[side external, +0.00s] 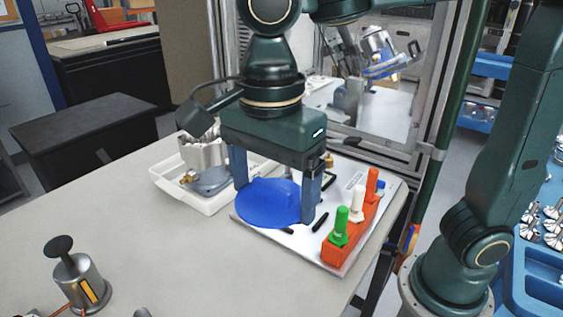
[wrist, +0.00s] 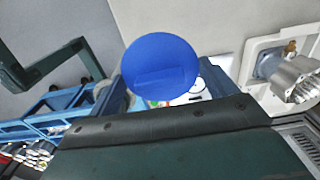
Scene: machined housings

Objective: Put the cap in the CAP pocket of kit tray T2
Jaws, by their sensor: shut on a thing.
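The blue round cap (side external: 268,202) is held between the two fingers of my gripper (side external: 276,200), which is shut on it. The cap is a flat disc with a raised bar, which shows in the wrist view (wrist: 160,65). In the side view it hangs over the left part of a white board-like tray (side external: 303,243) and hides part of it. Whether the cap touches the tray cannot be told. No T2 marking or CAP label is readable, and I cannot tell which pocket lies under the cap.
A white tray (side external: 196,205) with a metal housing (side external: 203,152) stands at the left. An orange rack (side external: 350,238) with green, white and orange pegs stands at the right of the board. A metal plunger can (side external: 82,285) stands front left. The table's front middle is mostly clear.

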